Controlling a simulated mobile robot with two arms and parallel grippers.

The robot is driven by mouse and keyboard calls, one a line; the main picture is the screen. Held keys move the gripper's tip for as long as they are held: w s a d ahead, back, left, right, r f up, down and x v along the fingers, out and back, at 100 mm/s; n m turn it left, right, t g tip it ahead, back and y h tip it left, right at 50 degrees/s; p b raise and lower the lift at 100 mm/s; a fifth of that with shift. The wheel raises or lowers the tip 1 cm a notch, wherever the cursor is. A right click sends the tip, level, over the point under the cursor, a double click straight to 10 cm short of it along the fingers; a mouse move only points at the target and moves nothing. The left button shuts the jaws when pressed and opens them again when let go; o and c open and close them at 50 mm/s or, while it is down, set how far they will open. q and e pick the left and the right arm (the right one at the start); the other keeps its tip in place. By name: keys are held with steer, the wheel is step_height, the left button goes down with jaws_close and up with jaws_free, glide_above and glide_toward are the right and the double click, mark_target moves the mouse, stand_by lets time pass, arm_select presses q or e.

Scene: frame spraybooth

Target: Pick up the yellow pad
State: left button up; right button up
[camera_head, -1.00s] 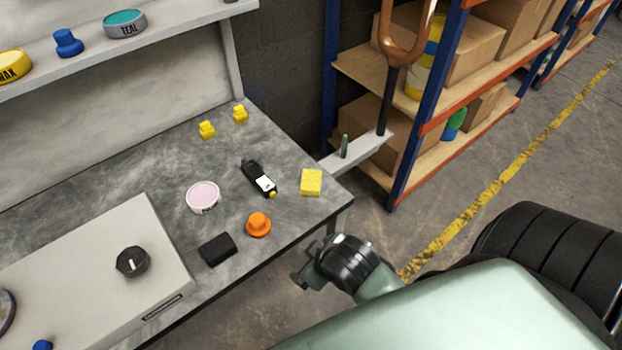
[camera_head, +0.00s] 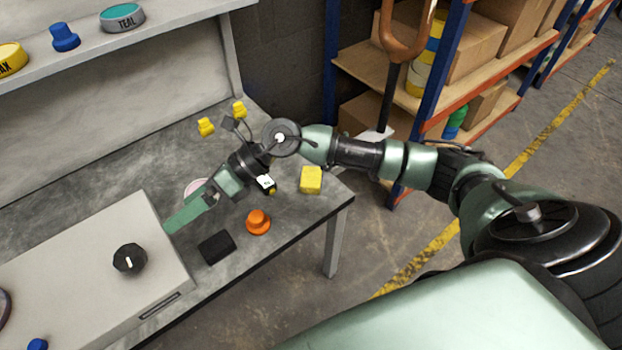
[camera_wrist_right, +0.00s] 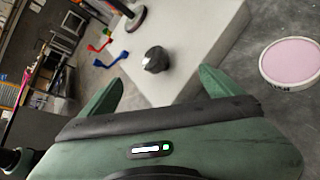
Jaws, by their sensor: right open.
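The yellow pad (camera_head: 311,180) is a small block lying flat near the right end of the grey workbench (camera_head: 290,207). My right arm reaches in from the right, passing behind the pad in the picture. My right gripper (camera_head: 182,220) is over the bench, well left of the pad, near the edge of the grey box. In the right wrist view its two green fingers (camera_wrist_right: 160,88) are apart with nothing between them. The pad does not show in that view. My left gripper is not in view.
An orange knob (camera_head: 258,221) and a black block (camera_head: 216,248) lie near the front edge. The pink-topped tin (camera_wrist_right: 292,62) is partly hidden by my arm in the head view. The grey box (camera_head: 85,260) carries a black knob (camera_head: 129,258). Two yellow pieces (camera_head: 206,127) stand behind.

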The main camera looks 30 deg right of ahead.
steer(key=w+d+f+n+h, duration=0.15)
steer(key=d+f+h, duration=0.25)
steer(key=d, duration=0.4)
steer(key=g+h, duration=0.2)
steer(key=h, duration=0.6)
glide_above(311, 176)
steer(key=a, duration=0.1)
steer(key=shift+w+f, duration=0.15)
steer(key=shift+f, duration=0.5)
steer(key=shift+d+f, duration=0.3)
steer(key=shift+f, duration=0.25)
steer(key=shift+d+f, duration=0.3)
steer(key=shift+f, duration=0.25)
steer(key=f, duration=0.2)
steer(key=f+b, duration=0.1)
steer(key=f, duration=0.2)
steer(key=shift+s+f, duration=0.2)
steer(key=shift+f, duration=0.05)
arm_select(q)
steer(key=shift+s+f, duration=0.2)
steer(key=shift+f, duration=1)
arm_select(e)
steer(key=shift+a+r, duration=0.1)
steer(key=c, duration=1.4)
